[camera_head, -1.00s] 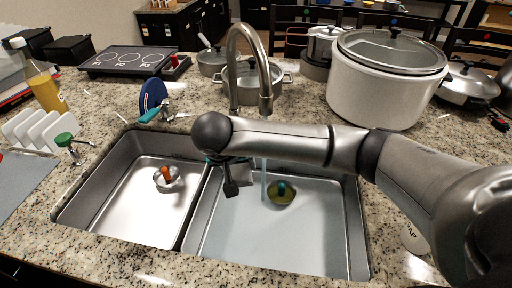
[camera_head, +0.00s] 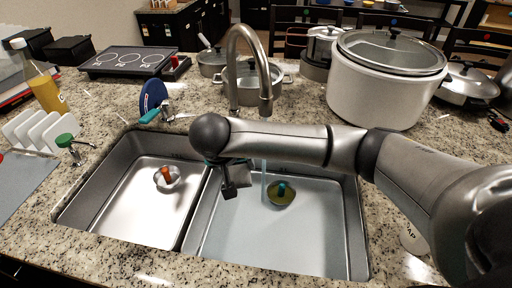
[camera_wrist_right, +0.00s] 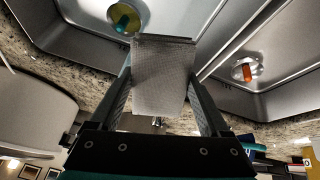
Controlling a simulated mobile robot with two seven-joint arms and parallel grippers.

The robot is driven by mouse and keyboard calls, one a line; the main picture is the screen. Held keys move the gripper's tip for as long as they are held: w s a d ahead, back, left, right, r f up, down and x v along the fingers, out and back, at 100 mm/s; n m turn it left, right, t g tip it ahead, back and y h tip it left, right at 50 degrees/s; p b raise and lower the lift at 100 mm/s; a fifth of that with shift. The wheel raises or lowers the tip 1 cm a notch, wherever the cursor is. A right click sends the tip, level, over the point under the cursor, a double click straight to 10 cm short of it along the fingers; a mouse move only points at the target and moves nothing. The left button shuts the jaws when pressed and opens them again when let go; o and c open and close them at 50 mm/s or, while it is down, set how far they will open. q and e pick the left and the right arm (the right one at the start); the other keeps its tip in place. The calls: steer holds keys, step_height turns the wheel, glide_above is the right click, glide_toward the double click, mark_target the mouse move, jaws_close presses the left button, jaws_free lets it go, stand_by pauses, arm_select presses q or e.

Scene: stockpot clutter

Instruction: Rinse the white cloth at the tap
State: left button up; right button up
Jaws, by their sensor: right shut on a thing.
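My right gripper (camera_head: 232,190) hangs over the right-hand basin, just left of the water. In the right wrist view my right gripper (camera_wrist_right: 162,62) is shut on the white cloth (camera_wrist_right: 160,85), which looks grey and flat between the fingers. The cloth also shows as a small pale patch (camera_head: 240,177) in the head view. The tap (camera_head: 264,80) arches over the basin behind my forearm. A thin bluish water stream (camera_head: 264,183) falls beside the cloth; they look apart, though depth is hard to judge. My left gripper is out of view.
The right-hand basin (camera_head: 300,250) has a yellow-green drain piece with a teal knob (camera_head: 281,193). The left-hand basin (camera_head: 140,210) has a drain piece with an orange knob (camera_head: 167,177). A large white pot (camera_head: 375,95) stands behind right.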

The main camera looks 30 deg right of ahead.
mark_target(230, 170)
steer(key=a+r+p, duration=0.1)
steer(key=s+a+r, duration=0.1)
steer(key=shift+s+a+r+p, duration=0.15)
steer(key=shift+a+r+p, duration=0.15)
steer(key=shift+p, duration=0.1)
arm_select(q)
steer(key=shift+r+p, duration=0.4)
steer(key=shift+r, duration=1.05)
arm_select(e)
steer(key=shift+s+a+r, duration=0.4)
steer(key=shift+a+r, duration=0.15)
steer(key=shift+a, duration=0.15)
